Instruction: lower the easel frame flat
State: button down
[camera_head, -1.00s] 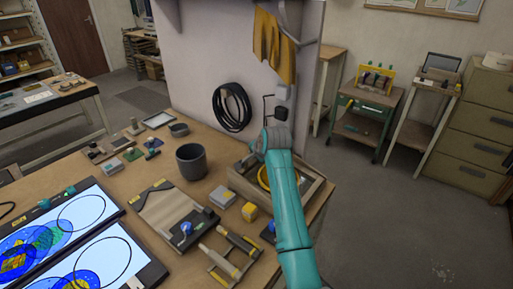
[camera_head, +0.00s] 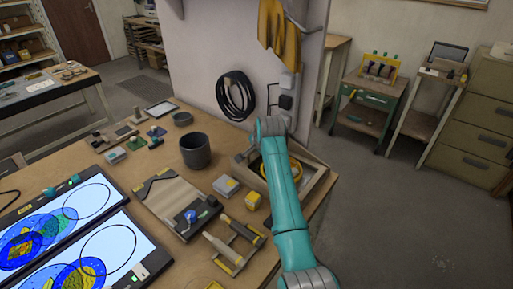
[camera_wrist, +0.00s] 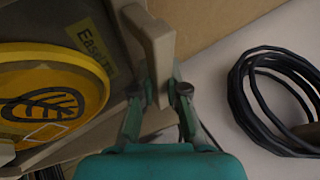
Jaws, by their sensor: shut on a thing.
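The easel frame has a dark edge (camera_wrist: 118,52) with a yellow "Easel" label, seen in the wrist view. A yellow disc (camera_wrist: 45,85) with a black leaf design lies within it. A beige handle (camera_wrist: 157,45) stands at the frame's edge. My gripper (camera_wrist: 160,92) is shut on this handle, one finger on each side. In the head view the wooden easel surround (camera_head: 319,180) sits at the table's right end, and the yellow disc (camera_head: 292,168) shows partly behind my teal arm. My arm hides the fingers and handle there. The frame's exact tilt cannot be told.
A black cable coil (camera_head: 236,96) hangs on the wall behind; it also shows in the wrist view (camera_wrist: 270,100). A dark cup (camera_head: 195,152), a yellow block (camera_head: 253,201) and a clamp-like tool (camera_head: 228,250) stand left of my arm. Lit panels (camera_head: 85,245) lie at left.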

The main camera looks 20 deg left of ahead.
jog(key=c, duration=1.2)
grip_release()
jog(key=shift+f, duration=0.25)
jog(key=shift+r, duration=0.15)
jog(key=v, duration=1.1)
jog(key=shift+s+d+r, duration=0.2)
jog(key=shift+r, duration=0.1)
